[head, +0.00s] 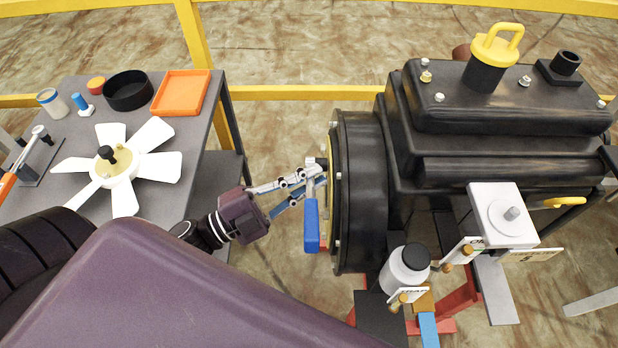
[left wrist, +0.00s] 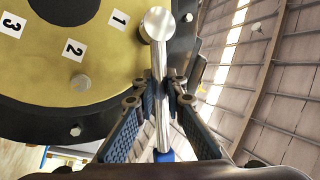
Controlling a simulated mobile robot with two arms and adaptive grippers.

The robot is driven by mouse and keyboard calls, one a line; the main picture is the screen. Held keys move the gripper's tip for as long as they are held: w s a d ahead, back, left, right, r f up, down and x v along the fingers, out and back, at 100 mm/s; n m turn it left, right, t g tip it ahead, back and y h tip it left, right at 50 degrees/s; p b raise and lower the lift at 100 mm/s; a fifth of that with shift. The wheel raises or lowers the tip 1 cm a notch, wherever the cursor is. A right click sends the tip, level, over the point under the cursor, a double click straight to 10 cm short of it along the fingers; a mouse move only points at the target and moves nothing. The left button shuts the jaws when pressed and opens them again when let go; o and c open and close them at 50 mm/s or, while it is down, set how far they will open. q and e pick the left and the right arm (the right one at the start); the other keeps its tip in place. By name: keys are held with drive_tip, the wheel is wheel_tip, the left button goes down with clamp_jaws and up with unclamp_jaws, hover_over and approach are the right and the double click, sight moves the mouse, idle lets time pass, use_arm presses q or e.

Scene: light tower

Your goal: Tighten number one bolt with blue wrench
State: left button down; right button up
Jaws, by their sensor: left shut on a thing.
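My left gripper (head: 318,172) is shut on the blue wrench, whose blue handle (head: 312,228) hangs below the fingers in the head view. In the left wrist view the wrench's silver shaft (left wrist: 161,95) runs between the fingertips (left wrist: 160,98). Its round head (left wrist: 158,22) is at the gold face plate (left wrist: 40,85), beside the "1" label (left wrist: 119,18). The number one bolt is not clearly visible; the wrench head covers that spot. I cannot tell whether the head is seated on it. A silver bolt (left wrist: 80,82) sits beside the "2" label (left wrist: 75,47). My right gripper is out of view.
The black machine (head: 490,150) fills the right side. A grey table (head: 200,145) at left holds a white fan (head: 150,168), an orange tray (head: 181,92) and a black bowl (head: 128,90). A white bottle (head: 405,270) stands below the machine. Yellow rails (head: 290,93) run behind.

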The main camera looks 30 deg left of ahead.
use_arm(q)
drive_tip(key=shift+d+r, duration=0.15)
drive_tip(key=shift+d, duration=0.05)
drive_tip(key=shift+s+f+m+h+b, duration=0.15)
drive_tip(key=shift+f+m+h+b, duration=0.3)
drive_tip(key=shift+m+b, duration=0.45)
drive_tip(key=shift+d+b, duration=0.1)
drive_tip(key=shift+b, duration=0.3)
drive_tip(key=shift+s+d+f+m+h+b, duration=0.15)
drive_tip(key=shift+m+h+b, duration=0.2)
drive_tip(key=shift+b, duration=0.35)
drive_tip(key=shift+a+f+m+h+b, duration=0.1)
drive_tip(key=shift+f+m+h+b, duration=0.1)
drive_tip(key=shift+m+b, duration=0.4)
